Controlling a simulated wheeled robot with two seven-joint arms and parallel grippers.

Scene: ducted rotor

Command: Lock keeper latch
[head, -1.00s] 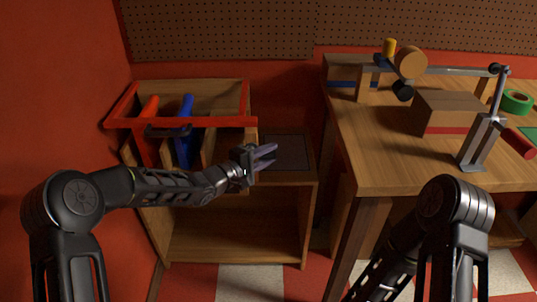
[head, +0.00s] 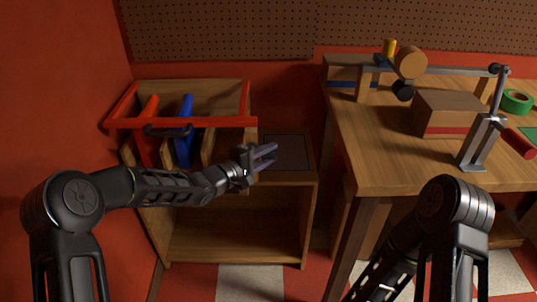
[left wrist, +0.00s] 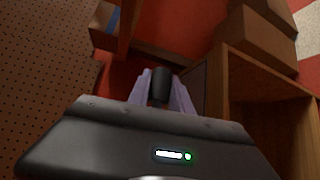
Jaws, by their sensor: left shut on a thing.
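A red U-shaped keeper bar (head: 215,122) lies across the front of a wooden rack at the left in the head view. A dark handle-like piece (head: 166,131) sits on its front; I cannot tell whether it is the latch or whether it is locked. My left gripper (head: 268,154) is just right of the bar's right end, over the cabinet top. In the left wrist view its pale fingers (left wrist: 163,97) are shut on a dark cylindrical piece (left wrist: 160,83). That piece is hidden in the head view. My right gripper is out of view.
A red piece (head: 149,110) and a blue piece (head: 184,130) stand in the rack (head: 215,87). A dark panel (head: 290,150) covers the cabinet top beside it. The workbench (head: 385,165) at right holds a cardboard box (head: 450,108), a metal stand (head: 482,140) and green tape (head: 516,101).

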